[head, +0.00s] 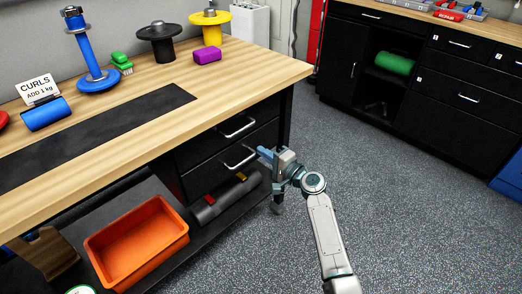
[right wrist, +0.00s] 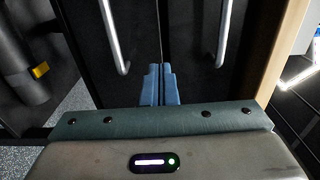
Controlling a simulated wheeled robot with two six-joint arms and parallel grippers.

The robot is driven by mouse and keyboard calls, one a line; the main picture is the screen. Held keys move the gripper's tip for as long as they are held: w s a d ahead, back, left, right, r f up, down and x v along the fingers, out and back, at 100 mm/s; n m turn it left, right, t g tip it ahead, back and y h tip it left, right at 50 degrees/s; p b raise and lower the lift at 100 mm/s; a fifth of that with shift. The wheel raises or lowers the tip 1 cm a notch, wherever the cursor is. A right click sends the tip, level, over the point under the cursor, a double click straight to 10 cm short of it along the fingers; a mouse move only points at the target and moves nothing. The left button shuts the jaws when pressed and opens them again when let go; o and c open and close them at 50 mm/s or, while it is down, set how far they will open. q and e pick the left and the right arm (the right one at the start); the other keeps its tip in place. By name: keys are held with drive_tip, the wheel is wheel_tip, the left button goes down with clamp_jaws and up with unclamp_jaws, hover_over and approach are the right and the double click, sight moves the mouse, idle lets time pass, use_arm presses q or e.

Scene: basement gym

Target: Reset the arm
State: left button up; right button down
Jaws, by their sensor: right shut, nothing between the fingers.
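My right gripper (head: 264,153) is out in front of the workbench's black drawers, near the bench's right end. Its blue fingers are shut with nothing between them. In the right wrist view the closed fingertips (right wrist: 161,72) point at the dark drawer fronts, between two silver handles (right wrist: 113,38). I cannot tell from these views whether the fingertips touch the drawer front. My right arm reaches up from the bottom of the head view. My left gripper is in neither view.
The wooden workbench (head: 245,68) carries a blue post stand (head: 97,79), black (head: 158,46) and yellow (head: 211,27) spools and a purple block (head: 207,55). An orange bin (head: 135,240) and a dark grey cylinder (head: 223,200) lie on the lower shelf. The speckled floor to the right is clear.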

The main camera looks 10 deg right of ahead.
drive_tip(key=v, duration=0.7)
drive_tip(key=shift+f, duration=0.15)
